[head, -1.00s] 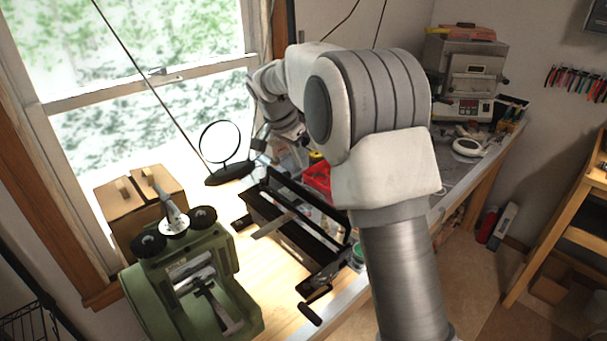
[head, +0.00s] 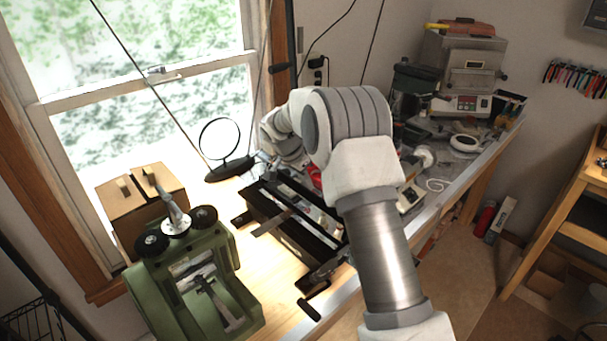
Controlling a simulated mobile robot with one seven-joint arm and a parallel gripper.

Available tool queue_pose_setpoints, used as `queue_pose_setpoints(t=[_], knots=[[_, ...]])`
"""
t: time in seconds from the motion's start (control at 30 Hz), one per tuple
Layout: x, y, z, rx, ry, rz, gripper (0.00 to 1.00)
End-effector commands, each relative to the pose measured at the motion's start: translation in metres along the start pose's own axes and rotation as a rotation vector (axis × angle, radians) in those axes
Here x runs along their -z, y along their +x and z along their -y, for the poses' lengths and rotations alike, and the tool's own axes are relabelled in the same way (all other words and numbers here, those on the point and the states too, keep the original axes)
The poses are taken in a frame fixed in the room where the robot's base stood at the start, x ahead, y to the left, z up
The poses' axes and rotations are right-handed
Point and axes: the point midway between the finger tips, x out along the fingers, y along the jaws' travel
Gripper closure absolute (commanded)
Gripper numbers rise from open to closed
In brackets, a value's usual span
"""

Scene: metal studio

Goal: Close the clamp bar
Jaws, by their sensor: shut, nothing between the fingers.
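The black clamp machine (head: 262,206) sits on the bench in the middle of the head view. It is a long dark metal frame with a clamp bar (head: 318,203) along its far right side and a handle (head: 314,306) at the near end. The bar is partly covered by my arm, and I cannot tell whether it lies fully down. My gripper (head: 268,164) is small and partly hidden at the machine's far end, below my wrist. It is shut with nothing held. I cannot tell whether it touches the bar.
A green machine (head: 190,275) stands at the left front, with a cardboard box (head: 140,205) behind it. A round magnifier (head: 222,142) stands near the window. A grey oven-like unit (head: 465,75) and loose tools fill the back right. Bare wood shows left of the clamp machine.

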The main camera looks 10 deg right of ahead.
Motion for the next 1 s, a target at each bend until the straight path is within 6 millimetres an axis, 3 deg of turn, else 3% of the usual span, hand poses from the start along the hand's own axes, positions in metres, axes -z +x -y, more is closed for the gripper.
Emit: queue_pose_setpoints(t=[1.0], knots=[[-0.006, -0.0019, 0.0007, 0.002, -0.002, -0.074, 1.0]])
